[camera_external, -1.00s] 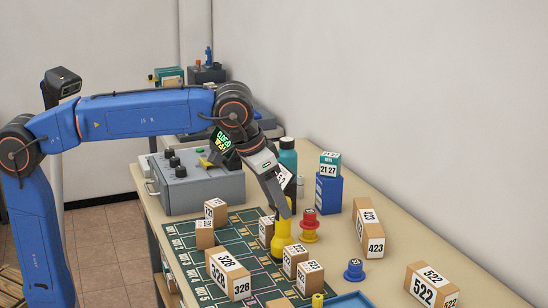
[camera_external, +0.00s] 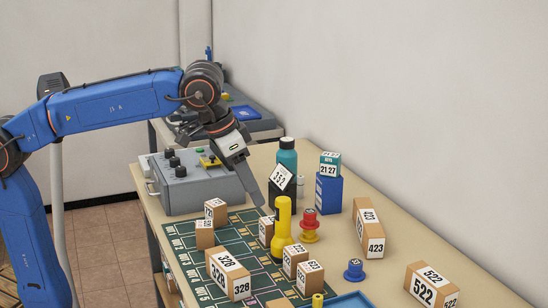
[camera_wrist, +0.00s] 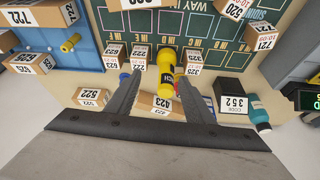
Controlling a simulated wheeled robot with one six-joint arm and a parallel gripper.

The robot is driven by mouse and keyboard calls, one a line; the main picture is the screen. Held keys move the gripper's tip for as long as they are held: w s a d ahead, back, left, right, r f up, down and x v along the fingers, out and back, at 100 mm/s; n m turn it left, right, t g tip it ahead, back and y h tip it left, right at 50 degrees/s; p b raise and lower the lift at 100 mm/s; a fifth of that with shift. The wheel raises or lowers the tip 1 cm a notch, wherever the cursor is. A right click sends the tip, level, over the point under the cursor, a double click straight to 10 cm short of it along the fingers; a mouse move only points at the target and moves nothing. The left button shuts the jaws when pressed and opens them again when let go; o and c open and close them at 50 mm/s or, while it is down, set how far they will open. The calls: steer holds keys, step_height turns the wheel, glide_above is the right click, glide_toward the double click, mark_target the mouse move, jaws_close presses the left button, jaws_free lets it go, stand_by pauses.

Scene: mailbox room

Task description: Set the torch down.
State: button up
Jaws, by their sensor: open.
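The yellow torch (camera_external: 283,228) stands upright on the green marked mat (camera_external: 240,262) among several numbered boxes. It also shows in the wrist view (camera_wrist: 166,66), beyond my fingers, with a black label on its side. My gripper (camera_external: 258,203) is open and empty, to the left of and behind the torch in the external view, apart from it. In the wrist view the two fingers of my gripper (camera_wrist: 160,85) are spread wide, with the torch between their lines.
Small numbered boxes (camera_external: 295,260) stand close around the torch. Red and blue spools (camera_external: 309,226), a teal bottle (camera_external: 287,158) and a blue box (camera_external: 328,195) stand to the right and behind. A grey control box (camera_external: 197,185) is at the left. A blue tray (camera_external: 348,301) is at the front.

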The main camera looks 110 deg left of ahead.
steer(key=s+d+f+m, duration=0.1)
steer(key=s+d+f, duration=0.2)
steer(key=d+f, duration=0.1)
steer(key=s+d+f+m+h, duration=0.1)
steer(key=s+d+f, duration=0.3)
steer(key=d, duration=0.1)
steer(key=s+d+f+m, duration=0.1)
steer(key=s+d+f, duration=0.2)
steer(key=d+f, duration=0.1)
steer(key=shift+s+d+m+t, duration=0.3)
steer(key=shift+m+t, duration=0.1)
steer(key=s+d+f+m+h, duration=0.1)
steer(key=s+d+f+m, duration=0.1)
steer(key=s+d+f, duration=0.2)
steer(key=s+d+f+m+h, duration=0.1)
steer(key=s+d+f, duration=0.4)
steer(key=s+f, duration=0.5)
step_height(320, 180, down, 4)
steer(key=shift+f+m, duration=0.2)
steer(key=shift+m, duration=0.4)
